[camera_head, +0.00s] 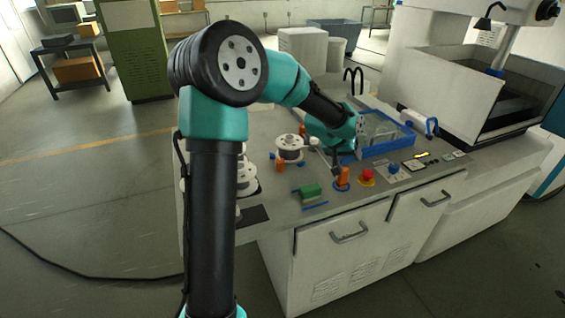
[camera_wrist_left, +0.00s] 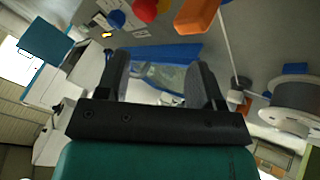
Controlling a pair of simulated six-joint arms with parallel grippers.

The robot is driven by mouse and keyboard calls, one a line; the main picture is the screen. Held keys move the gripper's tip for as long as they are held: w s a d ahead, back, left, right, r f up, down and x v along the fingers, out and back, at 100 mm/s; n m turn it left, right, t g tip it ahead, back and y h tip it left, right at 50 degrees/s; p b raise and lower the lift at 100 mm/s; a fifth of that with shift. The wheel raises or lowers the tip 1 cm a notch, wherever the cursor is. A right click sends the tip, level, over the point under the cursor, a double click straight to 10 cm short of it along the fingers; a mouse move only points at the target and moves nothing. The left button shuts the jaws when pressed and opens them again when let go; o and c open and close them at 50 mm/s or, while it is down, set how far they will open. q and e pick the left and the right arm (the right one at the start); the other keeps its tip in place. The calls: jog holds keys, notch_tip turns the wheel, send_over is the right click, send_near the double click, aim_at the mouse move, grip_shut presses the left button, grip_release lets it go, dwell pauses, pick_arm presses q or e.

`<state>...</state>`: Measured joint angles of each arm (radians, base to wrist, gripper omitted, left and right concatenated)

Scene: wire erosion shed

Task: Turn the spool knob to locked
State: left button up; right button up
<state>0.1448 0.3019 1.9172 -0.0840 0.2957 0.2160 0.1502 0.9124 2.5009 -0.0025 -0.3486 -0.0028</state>
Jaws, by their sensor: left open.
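The spool knob is not clearly marked. An orange upright piece on a blue base (camera_head: 342,178) stands near the front edge of the bench; its orange part (camera_wrist_left: 195,15) shows at the top of the left wrist view. A blue knob on a pale plate (camera_head: 393,169) sits further right and shows small in the wrist view (camera_wrist_left: 116,18). A white-flanged spool (camera_head: 290,142) stands to the left, and its dark winding (camera_wrist_left: 300,94) shows at right in the wrist view. My left gripper (camera_wrist_left: 158,78) is open and empty, above the bench, apart from these pieces. My right gripper is out of view.
A red stop button (camera_head: 367,176) sits between the orange piece and the blue knob. A blue-rimmed tray (camera_head: 387,151) lies behind. A green block (camera_head: 311,191) lies near the front edge. Another spool (camera_head: 247,179) stands at left, partly behind my arm.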

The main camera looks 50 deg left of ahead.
pick_arm(q)
jog(key=s+a+r+n+g+y, duration=0.1)
jog(key=s+a+r+g, duration=0.1)
jog(key=a, duration=0.4)
jog(key=s+a+r+n+g, duration=0.1)
jog(key=s+a+n+g, duration=0.1)
jog(key=a, duration=0.3)
notch_tip(320, 180, up, 5)
jog(key=n+g+y, duration=0.1)
jog(key=n+g, duration=0.2)
send_over(280, 160)
jog(key=shift+s+d, duration=0.1)
notch_tip(280, 160, down, 17)
jog(key=shift+f, duration=0.2)
jog(key=shift+c, duration=0.2)
jog(key=shift+m, duration=0.3)
jog(key=c, duration=0.9)
